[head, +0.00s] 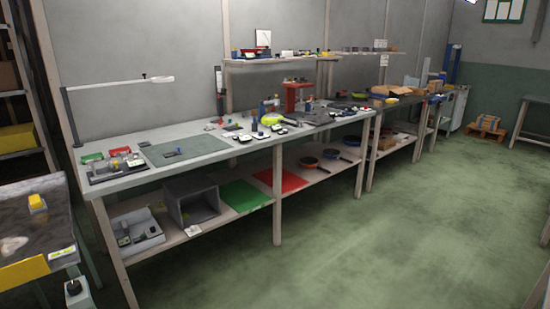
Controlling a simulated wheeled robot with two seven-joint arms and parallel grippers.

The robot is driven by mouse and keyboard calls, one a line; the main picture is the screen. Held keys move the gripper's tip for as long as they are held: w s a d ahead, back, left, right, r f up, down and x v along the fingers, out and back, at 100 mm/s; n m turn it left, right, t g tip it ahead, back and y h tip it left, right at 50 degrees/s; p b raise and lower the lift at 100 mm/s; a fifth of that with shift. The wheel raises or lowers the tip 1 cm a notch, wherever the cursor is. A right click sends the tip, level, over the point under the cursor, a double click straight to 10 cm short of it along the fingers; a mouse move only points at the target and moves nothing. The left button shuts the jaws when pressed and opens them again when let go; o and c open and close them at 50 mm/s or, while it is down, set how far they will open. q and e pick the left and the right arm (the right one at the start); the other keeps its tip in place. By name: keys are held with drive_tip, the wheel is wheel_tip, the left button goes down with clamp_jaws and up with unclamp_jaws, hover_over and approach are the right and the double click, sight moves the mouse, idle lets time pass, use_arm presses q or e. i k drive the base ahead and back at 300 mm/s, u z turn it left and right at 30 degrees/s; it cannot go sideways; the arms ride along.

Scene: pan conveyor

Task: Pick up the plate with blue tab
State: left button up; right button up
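I cannot make out a plate with a blue tab for certain in the head view. Small blue items (254,125) stand among white and black parts on the long workbench (135,182), too small to tell what they are. Neither of my grippers shows in the view.
A dark surface (35,235) with a yellow block (37,202) stands at the left edge. A lamp arm (120,82) hangs over the bench. Red (282,181) and green (245,196) panels lie on the lower shelf. The green floor (370,235) in front is clear.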

sight(177, 152)
drive_tip(key=u, duration=0.55)
drive_tip(key=i, duration=2.5)
drive_tip(key=u, duration=0.8)
